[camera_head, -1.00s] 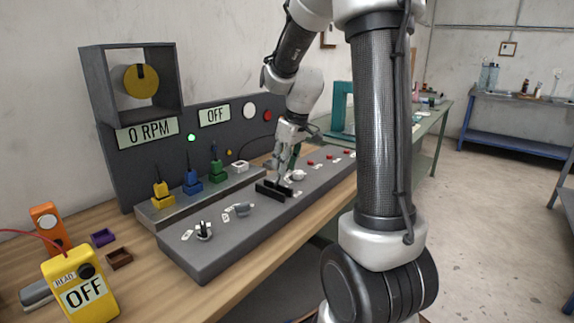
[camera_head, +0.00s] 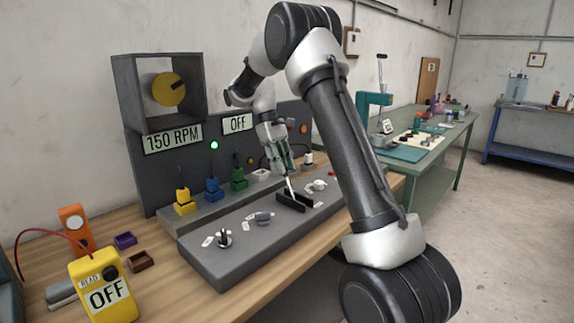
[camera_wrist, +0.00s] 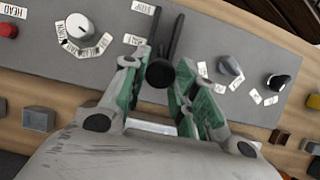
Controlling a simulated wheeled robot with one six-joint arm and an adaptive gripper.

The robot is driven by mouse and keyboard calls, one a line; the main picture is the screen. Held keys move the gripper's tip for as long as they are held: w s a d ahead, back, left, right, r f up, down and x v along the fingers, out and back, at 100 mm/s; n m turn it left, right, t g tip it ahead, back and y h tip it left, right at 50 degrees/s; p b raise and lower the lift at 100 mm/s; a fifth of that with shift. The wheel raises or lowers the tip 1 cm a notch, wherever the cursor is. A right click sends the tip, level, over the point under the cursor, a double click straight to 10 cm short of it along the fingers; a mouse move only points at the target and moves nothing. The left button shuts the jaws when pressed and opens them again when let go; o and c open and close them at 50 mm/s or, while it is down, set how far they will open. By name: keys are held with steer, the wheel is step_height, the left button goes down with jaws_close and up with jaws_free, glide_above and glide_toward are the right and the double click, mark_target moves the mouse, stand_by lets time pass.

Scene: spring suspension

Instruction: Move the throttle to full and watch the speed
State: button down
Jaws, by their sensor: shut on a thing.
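The throttle lever has a light shaft (camera_head: 289,186) rising from a black slotted base (camera_head: 295,203) on the grey console. In the head view it tilts to the upper left. My gripper (camera_head: 284,170) is at its upper end. In the wrist view a round black knob (camera_wrist: 160,73) sits between the green-padded fingers of my gripper (camera_wrist: 159,84), which are shut on it. The speed display (camera_head: 172,138) reads 150 RPM. Above it, a yellow disc (camera_head: 168,90) in a grey frame has its black mark toward the right. The fingers partly hide the lever's top.
A white knob (camera_wrist: 79,26) and a grey knob (camera_wrist: 229,66) flank the lever on the console. Coloured plugs, including a yellow one (camera_head: 184,204), stand in the row behind. A second display (camera_head: 237,123) reads OFF. A yellow meter (camera_head: 103,287) stands front left.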

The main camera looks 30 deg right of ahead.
steer(key=shift+w+a+f, duration=0.2)
steer(key=shift+w+f, duration=0.15)
steer(key=shift+w, duration=0.25)
steer(key=shift+a, duration=0.1)
steer(key=c, duration=1.5)
jaws_free()
steer(key=o, duration=0.3)
steer(key=shift+w+f, duration=0.2)
steer(key=shift+o, duration=0.5)
steer(key=shift+r, duration=0.1)
steer(key=shift+s, duration=0.1)
steer(key=v, duration=1.2)
